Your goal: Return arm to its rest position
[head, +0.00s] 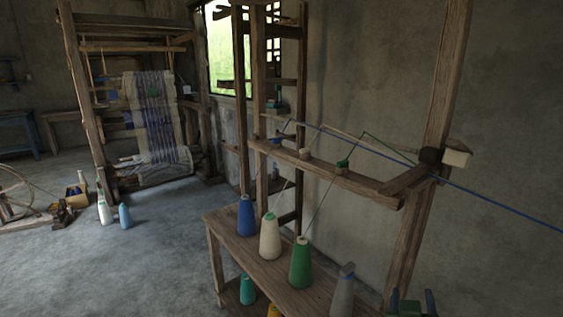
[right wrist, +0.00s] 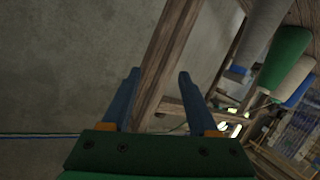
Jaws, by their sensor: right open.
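My right gripper (head: 412,297) is at the bottom edge of the head view, right of the grey cone (head: 343,292). Its blue fingers point up and the rest is cut off by the frame. In the right wrist view the right gripper (right wrist: 159,78) has its two blue fingers apart, with nothing held between them. A wooden post (right wrist: 168,60) shows behind the fingers. My left gripper is in neither view.
A wooden bench (head: 226,228) carries blue (head: 246,216), cream (head: 270,238) and green (head: 301,264) yarn cones. Threads run up to a wooden rail (head: 325,174). A blue thread (head: 500,203) stretches right.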

